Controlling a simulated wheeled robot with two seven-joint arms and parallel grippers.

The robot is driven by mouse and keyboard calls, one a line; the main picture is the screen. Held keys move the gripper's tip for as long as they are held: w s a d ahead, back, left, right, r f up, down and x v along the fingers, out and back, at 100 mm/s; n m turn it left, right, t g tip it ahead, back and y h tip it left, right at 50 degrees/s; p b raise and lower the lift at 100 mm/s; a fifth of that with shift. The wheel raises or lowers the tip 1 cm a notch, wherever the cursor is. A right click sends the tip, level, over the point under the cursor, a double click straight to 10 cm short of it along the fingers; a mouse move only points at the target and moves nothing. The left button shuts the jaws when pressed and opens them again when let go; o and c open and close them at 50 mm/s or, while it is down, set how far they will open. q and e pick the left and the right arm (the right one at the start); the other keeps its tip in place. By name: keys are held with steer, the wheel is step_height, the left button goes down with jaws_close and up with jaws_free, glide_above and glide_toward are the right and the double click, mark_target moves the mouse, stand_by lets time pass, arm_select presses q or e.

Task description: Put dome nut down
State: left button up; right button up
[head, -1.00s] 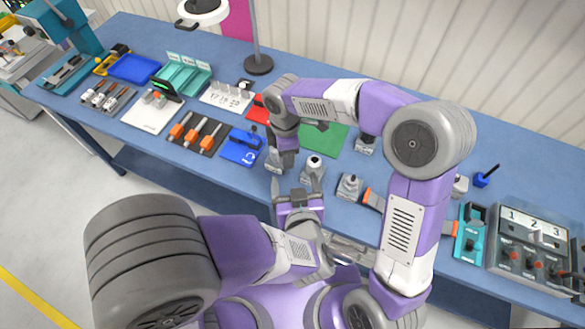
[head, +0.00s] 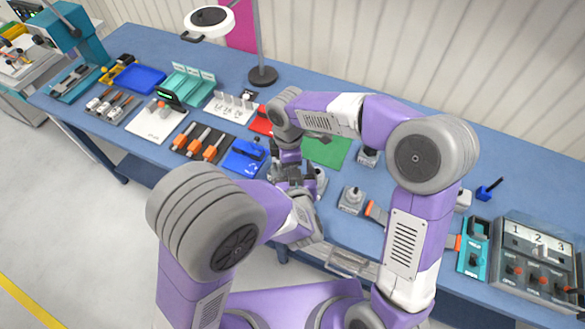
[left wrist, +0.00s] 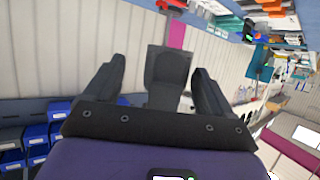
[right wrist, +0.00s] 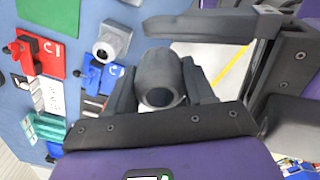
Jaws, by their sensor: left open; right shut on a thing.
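My right gripper (right wrist: 157,72) is shut on a grey, rounded, barrel-like piece with a dark round hole, which I take to be the dome nut (right wrist: 158,82). It is held above the bench. The nut cannot be made out in the head view. My left gripper (left wrist: 160,68) is open, its fingers on either side of a dark grey blocky piece (left wrist: 167,72) whose identity I cannot tell. In the head view the left gripper (head: 290,182) is close below the right gripper (head: 287,158); whether they touch is hidden.
Grey fixtures (head: 352,199) stand on the blue bench (head: 400,190) beside the grippers. A numbered switch panel (head: 540,258) is at right.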

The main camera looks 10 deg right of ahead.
arm_select(q)
steer(key=shift+d, duration=0.1)
steer(key=c, duration=1)
steer(key=shift+c, duration=0.6)
arm_select(e)
steer(key=o, duration=1)
steer(key=shift+a, duration=0.1)
steer(key=shift+o, duration=1.2)
steer(key=shift+r, duration=0.1)
